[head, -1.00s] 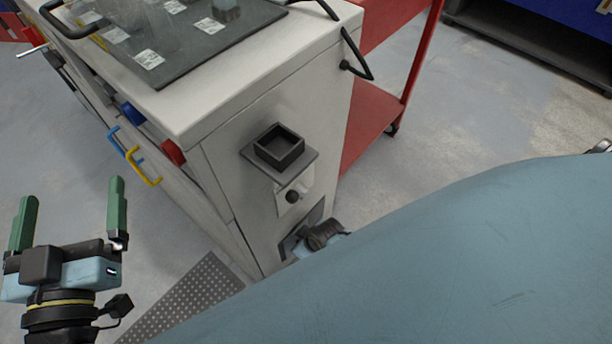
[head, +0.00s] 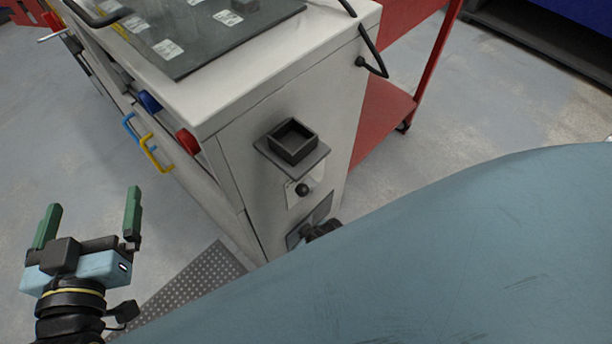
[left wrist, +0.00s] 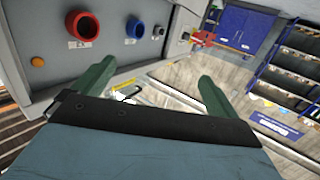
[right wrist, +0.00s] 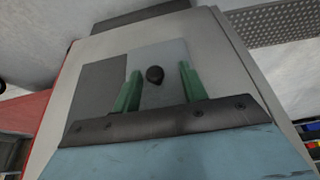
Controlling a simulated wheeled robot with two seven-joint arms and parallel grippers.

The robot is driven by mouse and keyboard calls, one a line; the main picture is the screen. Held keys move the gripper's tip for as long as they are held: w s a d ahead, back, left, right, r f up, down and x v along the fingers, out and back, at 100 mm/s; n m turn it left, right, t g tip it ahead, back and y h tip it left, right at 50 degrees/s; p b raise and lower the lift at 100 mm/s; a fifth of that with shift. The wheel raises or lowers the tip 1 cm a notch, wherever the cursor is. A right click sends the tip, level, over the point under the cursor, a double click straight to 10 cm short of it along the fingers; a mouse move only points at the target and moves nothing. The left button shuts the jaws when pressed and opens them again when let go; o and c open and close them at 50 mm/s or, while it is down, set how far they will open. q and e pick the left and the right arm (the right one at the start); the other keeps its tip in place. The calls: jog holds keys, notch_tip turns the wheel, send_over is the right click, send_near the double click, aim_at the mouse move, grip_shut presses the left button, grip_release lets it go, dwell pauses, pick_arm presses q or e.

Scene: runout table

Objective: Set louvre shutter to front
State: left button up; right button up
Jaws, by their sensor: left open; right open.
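On the end face of the grey cabinet, a black knob (head: 302,189) sits on a light plate, with a dark grey panel (head: 325,208) below it. I take this knob and plate to be the louvre shutter, but no slats can be made out. In the right wrist view the knob (right wrist: 155,75) shows between the fingertips of my open right gripper (right wrist: 160,80), against a light plate beside a dark panel (right wrist: 104,88); contact cannot be told. The right gripper is mostly hidden in the head view. My left gripper (head: 90,220) is open and empty, left of the cabinet.
A square black holder (head: 292,142) juts from the end face above the knob. Blue and yellow handles (head: 152,155) and a red knob (head: 188,141) line the long side. A red cart (head: 385,115) stands behind. A perforated floor plate (head: 195,280) lies below.

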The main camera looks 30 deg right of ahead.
pick_arm(q)
jog(key=s+a+f+g+y+p, duration=0.2)
jog(key=s+a+f+g+p, duration=0.1)
jog(key=s+f+g, duration=0.35)
jog(key=s+a+f+g+y+p, duration=0.2)
jog(key=s+a+f+g+p, duration=0.15)
jog(key=s+f+g, duration=0.35)
jog(key=a+f+y+p, duration=0.1)
jog(key=a+f+p, duration=0.1)
jog(key=f, duration=0.8)
jog(key=shift+w+a+f+n+p, duration=0.25)
jog(key=shift+w+a+n+p, duration=0.15)
jog(key=shift+a, duration=0.5)
pick_arm(e)
jog(key=v, duration=1.3)
jog(key=shift+r, duration=0.2)
jog(key=shift+s, duration=0.15)
